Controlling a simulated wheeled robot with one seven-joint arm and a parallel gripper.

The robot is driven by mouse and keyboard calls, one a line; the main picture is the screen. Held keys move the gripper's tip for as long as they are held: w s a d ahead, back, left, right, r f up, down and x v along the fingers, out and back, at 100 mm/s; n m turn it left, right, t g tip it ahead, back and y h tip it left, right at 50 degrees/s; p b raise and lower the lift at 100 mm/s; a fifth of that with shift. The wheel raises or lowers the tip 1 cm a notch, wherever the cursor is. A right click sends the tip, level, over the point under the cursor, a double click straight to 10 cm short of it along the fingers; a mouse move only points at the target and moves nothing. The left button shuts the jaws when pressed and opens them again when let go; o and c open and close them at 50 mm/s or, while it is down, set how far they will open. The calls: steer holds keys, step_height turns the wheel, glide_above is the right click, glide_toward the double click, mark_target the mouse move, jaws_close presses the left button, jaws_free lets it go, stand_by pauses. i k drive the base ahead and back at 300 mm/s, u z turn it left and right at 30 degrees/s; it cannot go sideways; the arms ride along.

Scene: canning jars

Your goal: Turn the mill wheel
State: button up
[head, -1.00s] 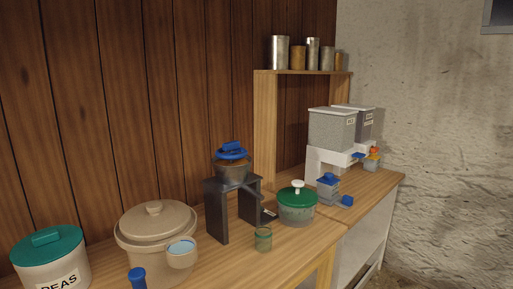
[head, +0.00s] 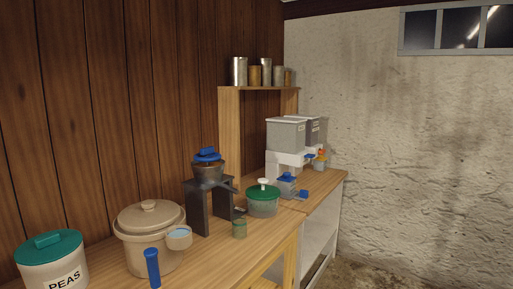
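My gripper is in neither view now. No plainly marked mill wheel shows. I cannot tell which of these, if either, is the mill.
A green-lidded pot (head: 263,203), a beige lidded crock (head: 148,220) and a PEAS canister (head: 53,266) line the bench. A cup (head: 179,237) and blue handle (head: 152,268) are before the crock. Grey bins (head: 286,134) stand far back. Floor at right (head: 370,276) looks clear.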

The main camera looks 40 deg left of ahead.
mark_target(207, 153)
steer(key=u, duration=0.05)
steer(key=i, duration=1.3)
steer(key=u, duration=0.55)
steer(key=i, duration=1.05)
steer(key=u, duration=1.6)
steer(key=i, duration=0.75)
steer(key=u, duration=0.85)
